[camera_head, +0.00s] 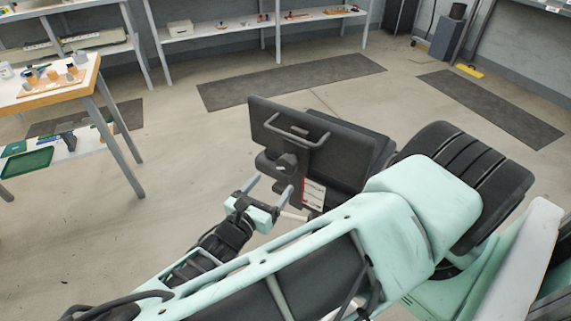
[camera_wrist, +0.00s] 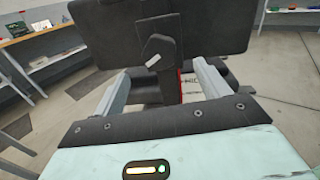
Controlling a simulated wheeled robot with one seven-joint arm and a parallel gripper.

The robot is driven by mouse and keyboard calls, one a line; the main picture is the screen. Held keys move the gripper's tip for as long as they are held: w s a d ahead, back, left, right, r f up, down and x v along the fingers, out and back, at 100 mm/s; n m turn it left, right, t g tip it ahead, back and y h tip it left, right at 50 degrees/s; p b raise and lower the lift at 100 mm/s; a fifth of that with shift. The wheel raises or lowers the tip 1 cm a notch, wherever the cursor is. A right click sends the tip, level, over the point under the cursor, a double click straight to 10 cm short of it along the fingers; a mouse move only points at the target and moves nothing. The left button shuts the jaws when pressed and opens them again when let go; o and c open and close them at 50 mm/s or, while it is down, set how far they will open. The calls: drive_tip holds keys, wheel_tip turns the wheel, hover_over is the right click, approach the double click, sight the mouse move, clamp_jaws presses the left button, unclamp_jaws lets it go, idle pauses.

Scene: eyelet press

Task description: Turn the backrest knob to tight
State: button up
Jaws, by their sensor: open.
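The office chair's dark backrest (camera_head: 315,132) stands upright with a grey bar handle on its back; it also fills the top of the wrist view (camera_wrist: 105,32). The dark backrest knob (camera_head: 287,160) sits on the bracket below the handle. In the wrist view the knob (camera_wrist: 160,50) has a short white mark, tilted up to the right. My gripper (camera_head: 273,181) is open and empty, its pale fingers pointing at the knob. In the wrist view the knob shows between and beyond the two fingertips (camera_wrist: 162,68). I cannot tell whether they touch it.
A red and white label (camera_head: 314,193) hangs beside the knob. A workbench (camera_head: 50,92) with small parts stands at the left. Shelves (camera_head: 240,29) line the back wall. Dark mats (camera_head: 290,80) lie on the open floor behind the chair.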

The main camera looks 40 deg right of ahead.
sight(285, 168)
drive_tip(key=p+x, duration=0.1)
drive_tip(key=x, duration=0.7)
drive_tip(key=shift+w+d+f, duration=0.1)
drive_tip(key=shift+d, duration=0.1)
drive_tip(key=c, duration=1)
